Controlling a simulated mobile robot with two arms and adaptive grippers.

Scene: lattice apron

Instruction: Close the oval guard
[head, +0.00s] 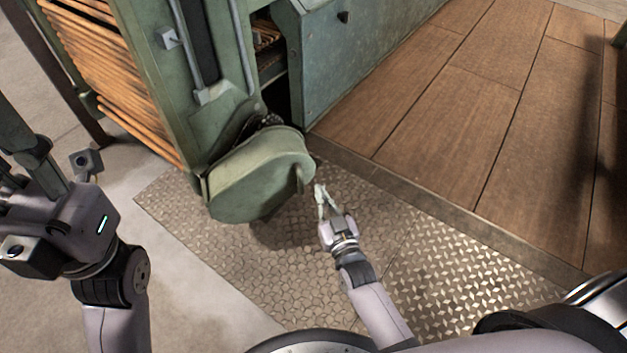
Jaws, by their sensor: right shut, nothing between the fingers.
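The oval guard (258,178) is a green rounded cover low on the corner of the green machine (150,50). It stands out from the machine at an angle, with a dark toothed part (265,122) showing in the gap behind its upper edge. My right gripper (320,188) is shut and empty, just right of the guard's right edge; I cannot tell if it touches. My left gripper (15,165) is at the left edge of the view, partly cut off, well away from the guard; its fingertips do not show clearly.
A patterned metal floor plate (440,265) lies under the guard and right arm. A raised wooden platform (450,120) with a step edge is at the right. A blue-green cabinet (350,50) stands behind the guard. Orange slats (105,60) line the machine's left side. Bare floor is at left.

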